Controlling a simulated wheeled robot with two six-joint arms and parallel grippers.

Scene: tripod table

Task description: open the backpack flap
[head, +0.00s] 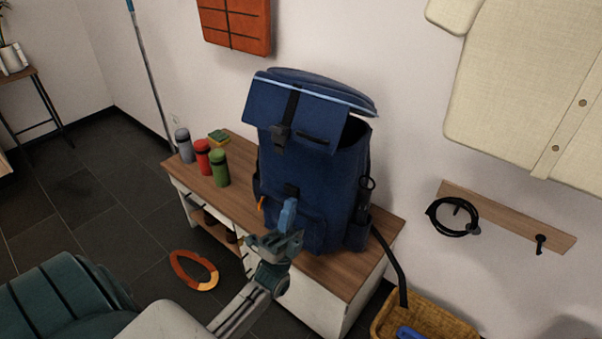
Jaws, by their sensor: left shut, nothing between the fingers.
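The blue backpack (335,190) stands upright on a wooden-topped bench. Its flap (265,105) is at the top, with a light trim line along its upper edge, and hangs over the upper front. A black strap with a buckle (281,136) runs down the flap. A second dark buckle part (291,190) sits lower on the front, apart from the strap. The flap's right edge stands off the body, and the inside is hidden. My left gripper (288,214) is shut and empty in front of the lower pocket, below the flap; I cannot tell whether it touches the bag. My right gripper is out of view.
Grey, red and green bottles (219,168) stand on the bench (235,200) left of the backpack, near a sponge (218,137). A wicker basket (425,322) is at the lower right. A dark strap (392,265) hangs beside the bench. Wall hooks (540,242) are at the right.

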